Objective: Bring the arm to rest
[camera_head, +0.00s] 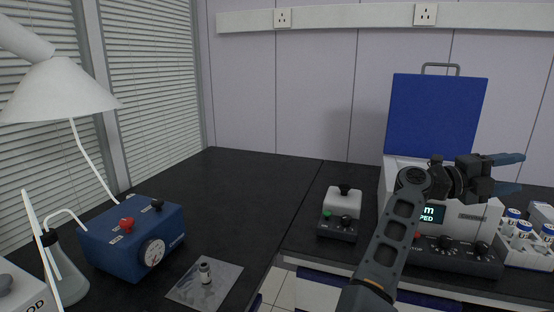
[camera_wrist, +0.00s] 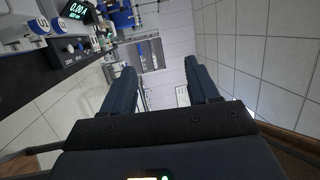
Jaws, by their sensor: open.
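My gripper (camera_head: 507,173) is at the right of the head view, raised in front of a white machine with an open blue lid. Its two fingers point right and stand apart with nothing between them. In the wrist view my gripper (camera_wrist: 162,92) shows both dark fingers spread, with only the distant room between them. My arm reaches up from the bottom of the head view, bent at a joint in front of the machine.
The white machine (camera_head: 395,172) with its blue lid (camera_head: 434,115), a rack of vials (camera_head: 522,232) and a small control box (camera_head: 341,212) stand on the right bench. A blue gauge box (camera_head: 132,238), a flask (camera_head: 68,280) and a small vial (camera_head: 205,273) on a mat are left. The black bench middle is clear.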

